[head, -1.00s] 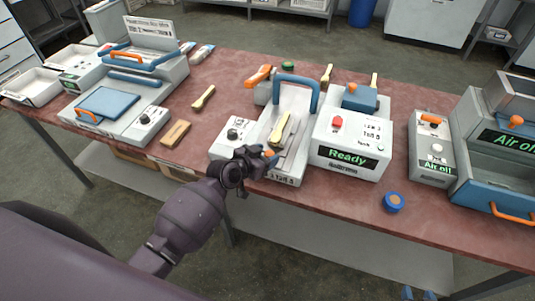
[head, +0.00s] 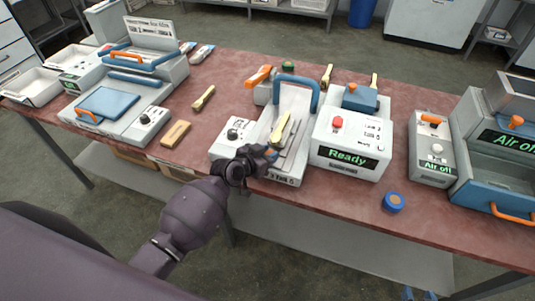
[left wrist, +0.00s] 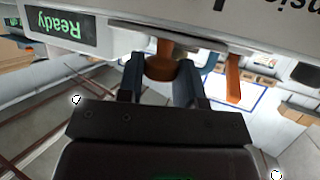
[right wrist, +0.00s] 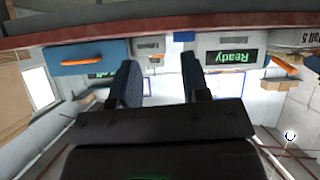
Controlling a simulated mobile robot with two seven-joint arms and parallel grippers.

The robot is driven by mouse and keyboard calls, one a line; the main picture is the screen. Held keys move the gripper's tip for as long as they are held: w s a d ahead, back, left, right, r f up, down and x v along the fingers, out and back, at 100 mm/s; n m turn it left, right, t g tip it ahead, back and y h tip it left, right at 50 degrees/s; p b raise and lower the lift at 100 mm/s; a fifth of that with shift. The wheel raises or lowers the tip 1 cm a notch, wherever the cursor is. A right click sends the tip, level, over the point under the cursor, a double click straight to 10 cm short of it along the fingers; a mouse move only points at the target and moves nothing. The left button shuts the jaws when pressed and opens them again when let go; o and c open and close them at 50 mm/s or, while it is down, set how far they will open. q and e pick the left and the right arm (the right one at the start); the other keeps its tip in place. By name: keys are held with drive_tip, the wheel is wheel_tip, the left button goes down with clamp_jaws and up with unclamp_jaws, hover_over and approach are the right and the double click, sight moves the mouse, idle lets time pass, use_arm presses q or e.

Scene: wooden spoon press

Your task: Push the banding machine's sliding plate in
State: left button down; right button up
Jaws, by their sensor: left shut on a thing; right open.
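The banding machine (head: 346,143) stands mid-table, with a green "Ready" display and a red button. Its grey sliding plate (head: 289,152) lies on the white bed to the left of the display box, under the blue arch handle (head: 297,80). A wooden spoon (head: 281,130) with a yellowish band lies on the plate. My left gripper (head: 271,154) is at the plate's front end. In the left wrist view its blue fingers are shut on an orange knob (left wrist: 160,66). My right gripper (right wrist: 158,75) is open and empty, in front of the table; its blue fingertips show at the head view's bottom edge.
A white control box (head: 231,136) sits left of the bed, close to my left gripper. A wooden block (head: 176,134) and a loose spoon (head: 203,98) lie further left. A blue round tin (head: 393,202) and an "Air off" unit (head: 432,150) are to the right.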

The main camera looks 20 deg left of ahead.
sight(273, 145)
use_arm(q)
drive_tip(key=shift+w+b, duration=0.75)
drive_tip(key=shift+w, duration=1.3)
drive_tip(key=c, duration=0.8)
unclamp_jaws()
drive_tip(key=shift+p+v, duration=0.3)
drive_tip(key=shift+v, duration=5.1)
drive_tip(key=shift+d, duration=0.1)
